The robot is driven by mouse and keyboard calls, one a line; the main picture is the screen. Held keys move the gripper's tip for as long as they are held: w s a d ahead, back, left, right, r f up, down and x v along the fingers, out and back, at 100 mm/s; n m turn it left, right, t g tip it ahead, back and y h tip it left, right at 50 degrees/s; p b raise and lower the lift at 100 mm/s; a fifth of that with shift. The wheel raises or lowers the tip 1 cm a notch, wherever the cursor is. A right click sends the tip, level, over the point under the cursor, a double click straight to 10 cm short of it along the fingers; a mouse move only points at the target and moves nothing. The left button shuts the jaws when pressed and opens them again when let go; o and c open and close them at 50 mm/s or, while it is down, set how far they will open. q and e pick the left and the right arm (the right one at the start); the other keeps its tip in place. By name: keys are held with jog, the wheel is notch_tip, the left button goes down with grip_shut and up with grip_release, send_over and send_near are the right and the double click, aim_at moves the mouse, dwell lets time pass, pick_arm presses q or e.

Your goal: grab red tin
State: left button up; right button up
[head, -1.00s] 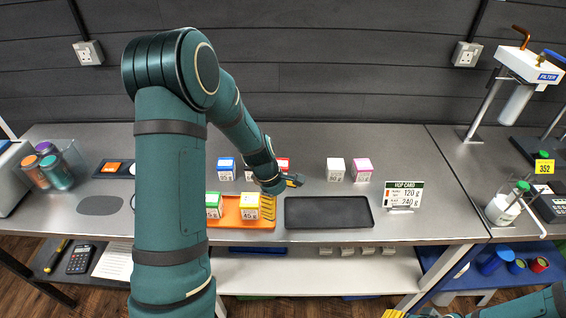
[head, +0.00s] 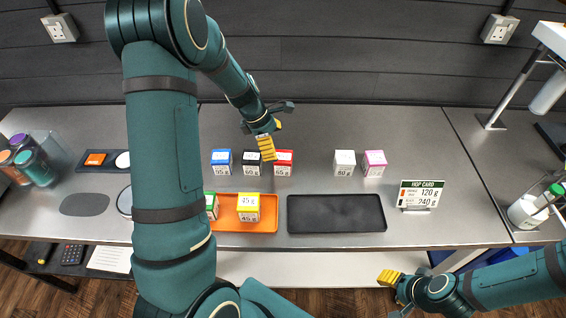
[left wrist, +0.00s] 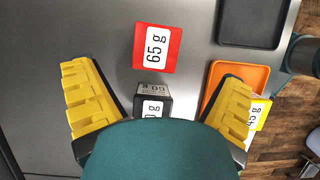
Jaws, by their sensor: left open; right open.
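The red tin (head: 284,162), a small cube with a white label, stands on the grey table in the middle of a short row. In the left wrist view the red tin (left wrist: 157,48) reads "65 g" and lies ahead of the fingertips, touching neither. My left gripper (head: 266,146) is above and just left of the red tin, pointing down, open and empty. In the left wrist view its yellow fingers (left wrist: 158,108) are wide apart, with the black tin (left wrist: 152,92) between and below them. My right gripper (head: 396,284) is open, low in front of the table edge.
Blue (head: 222,162) and black (head: 252,163) tins stand left of the red one; white (head: 344,163) and pink (head: 375,163) tins stand right. An orange tray (head: 232,226) holds green and yellow tins. A dark tray (head: 336,228) is empty. A hop card (head: 419,195) stands right.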

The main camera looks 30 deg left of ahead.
aim_at(282, 156)
pick_arm(q)
jog(key=x, duration=0.9)
jog(key=shift+w+a+b, duration=0.1)
jog(key=shift+a+b, duration=0.15)
jog(key=shift+b, duration=0.1)
jog(key=c, duration=1.3)
